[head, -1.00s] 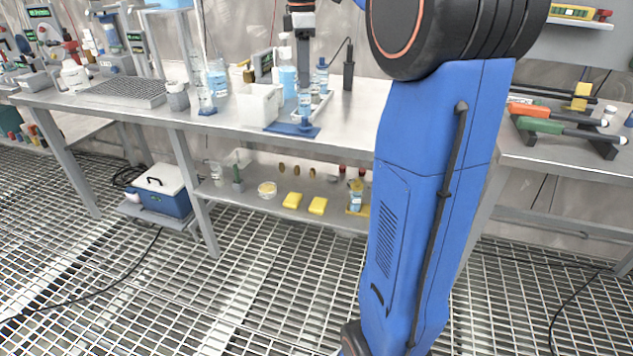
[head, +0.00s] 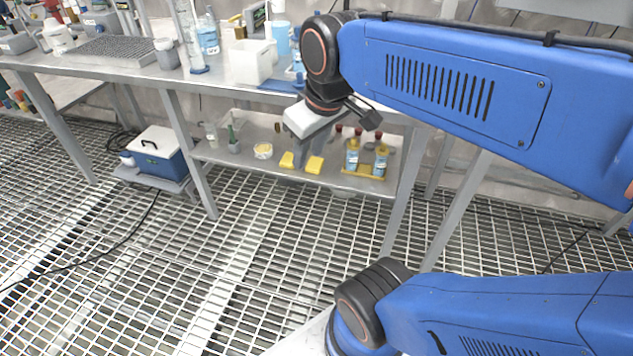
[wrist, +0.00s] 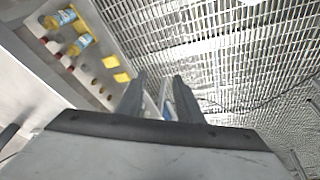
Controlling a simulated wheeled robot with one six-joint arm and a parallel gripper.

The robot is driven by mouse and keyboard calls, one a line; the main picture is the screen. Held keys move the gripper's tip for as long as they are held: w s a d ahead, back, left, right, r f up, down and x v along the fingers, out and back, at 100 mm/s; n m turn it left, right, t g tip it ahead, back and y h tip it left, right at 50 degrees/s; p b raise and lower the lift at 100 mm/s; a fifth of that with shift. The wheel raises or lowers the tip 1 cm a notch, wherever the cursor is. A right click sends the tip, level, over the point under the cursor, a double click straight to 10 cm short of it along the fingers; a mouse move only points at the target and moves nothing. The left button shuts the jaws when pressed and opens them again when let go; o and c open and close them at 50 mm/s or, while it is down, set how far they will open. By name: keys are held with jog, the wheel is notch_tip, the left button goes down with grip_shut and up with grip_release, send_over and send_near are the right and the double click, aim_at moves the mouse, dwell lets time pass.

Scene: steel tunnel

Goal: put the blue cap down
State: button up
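My gripper (head: 366,114) hangs in front of the bench, level with the gap between bench top and lower shelf. Its two dark fingers (wrist: 158,82) stand apart in the wrist view. A patch of white and blue shows between them. I cannot tell whether it is a held blue cap or the cooler behind. No blue cap can be made out clearly in either view. The lower shelf (head: 222,157) is behind the gripper; it also shows in the wrist view (wrist: 110,50).
Yellow blocks (head: 314,165), bottles in a yellow holder (head: 380,160) and red-topped vials stand on the shelf. A blue cooler with a white lid (head: 160,160) sits left of a bench leg. A white box (head: 250,65) stands on the bench. The grating floor in front is clear.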

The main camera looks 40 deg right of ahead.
jog(key=s+a+f+m, duration=0.1)
jog(key=s+f+m, duration=0.1)
jog(key=s+f, duration=0.2)
jog(key=shift+s+f+t, duration=0.15)
jog(key=shift+f+t, duration=0.25)
jog(key=shift+f, duration=0.25)
